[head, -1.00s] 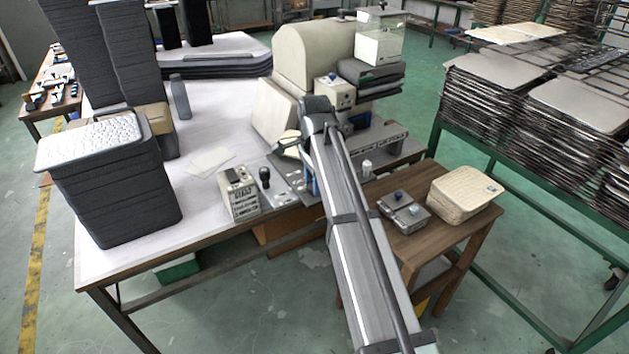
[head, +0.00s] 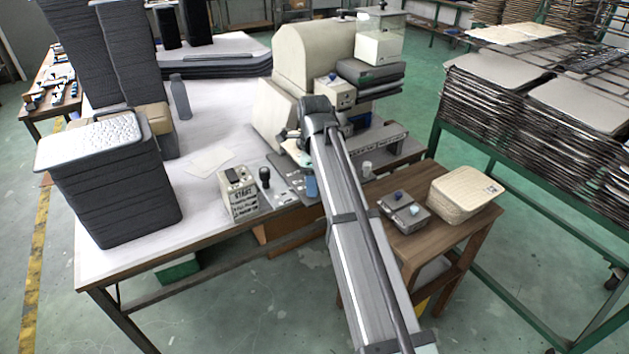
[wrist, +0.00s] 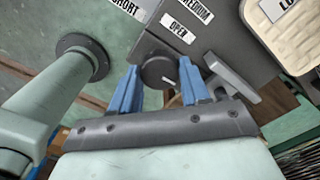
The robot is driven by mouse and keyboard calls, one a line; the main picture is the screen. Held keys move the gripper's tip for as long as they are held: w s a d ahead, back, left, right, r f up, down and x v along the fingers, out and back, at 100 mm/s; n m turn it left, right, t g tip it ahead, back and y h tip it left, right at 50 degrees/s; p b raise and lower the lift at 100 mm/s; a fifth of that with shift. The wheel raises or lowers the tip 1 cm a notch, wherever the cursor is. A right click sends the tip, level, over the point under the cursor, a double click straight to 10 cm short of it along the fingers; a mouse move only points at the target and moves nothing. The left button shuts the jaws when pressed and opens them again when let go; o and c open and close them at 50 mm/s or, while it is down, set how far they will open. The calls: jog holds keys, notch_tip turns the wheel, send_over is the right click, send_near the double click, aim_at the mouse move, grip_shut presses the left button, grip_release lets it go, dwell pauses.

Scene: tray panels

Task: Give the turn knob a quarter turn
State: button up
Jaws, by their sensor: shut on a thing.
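The turn knob (wrist: 157,72) is a dark round knob with a short white mark on its face. In the wrist view it sits at the edge of a dark grey panel (wrist: 205,48), by a label reading OPEN. My gripper (wrist: 160,68) has blue fingers, one on each side of the knob, and is shut on it. In the head view my arm covers the knob, and only a bit of blue finger (head: 311,187) shows beside the arm. A grey lever-like part (wrist: 232,77) lies close to the right finger.
A box marked START (head: 241,199) and a black ball-topped stick (head: 265,177) stand left of my arm. White tabletop at left is partly clear.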

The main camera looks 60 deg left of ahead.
dwell(0.4)
jog(key=o, duration=1.1)
notch_tip(320, 180, up, 14)
jog(key=shift+f, duration=0.1)
dwell(0.5)
